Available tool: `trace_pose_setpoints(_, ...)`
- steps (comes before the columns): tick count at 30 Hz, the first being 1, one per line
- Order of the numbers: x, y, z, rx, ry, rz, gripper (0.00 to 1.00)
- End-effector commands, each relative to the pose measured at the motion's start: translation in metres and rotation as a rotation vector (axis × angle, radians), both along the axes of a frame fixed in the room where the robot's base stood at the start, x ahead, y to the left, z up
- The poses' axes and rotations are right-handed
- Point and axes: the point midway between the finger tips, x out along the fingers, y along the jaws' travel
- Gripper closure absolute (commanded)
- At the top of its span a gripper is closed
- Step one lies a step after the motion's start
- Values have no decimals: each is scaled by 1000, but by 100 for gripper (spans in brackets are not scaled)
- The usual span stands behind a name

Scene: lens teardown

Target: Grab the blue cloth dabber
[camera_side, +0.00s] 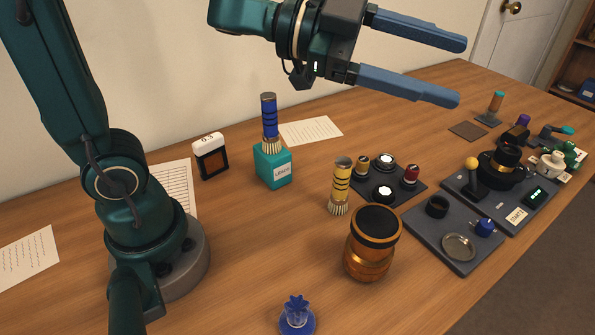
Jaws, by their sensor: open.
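My gripper (461,72) is open and empty, high above the table at the upper middle, with its two long blue fingers pointing right. A small blue piece with a ruffled top on a round base (296,318) stands at the front edge of the picture; it looks most like the blue cloth dabber, though I cannot make out its material. It is well below and left of my fingers, with nothing touching it. A blue-handled brush (269,118) stands upright with its bristles down in a teal labelled box (273,167), also apart from my gripper.
An amber jar with a black top (369,252) and a yellow-banded brush (341,182) stand mid-table. Dark trays (425,240) with small parts fill the right. Bare wood surrounds the small blue piece.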

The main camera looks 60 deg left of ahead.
Motion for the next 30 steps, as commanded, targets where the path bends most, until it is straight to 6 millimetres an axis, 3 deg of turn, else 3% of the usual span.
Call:
trace_pose_setpoints(3, -40, -25, -29, 31, 114, -276, 29)
trace_pose_setpoints(7, -82, -31, -51, 60, 244, -501, 29)
trace_pose_setpoints(18, -173, -6, -78, 123, 609, -926, 29)
trace_pose_setpoints(30, -172, -7, -163, 117, 606, -916, 29)
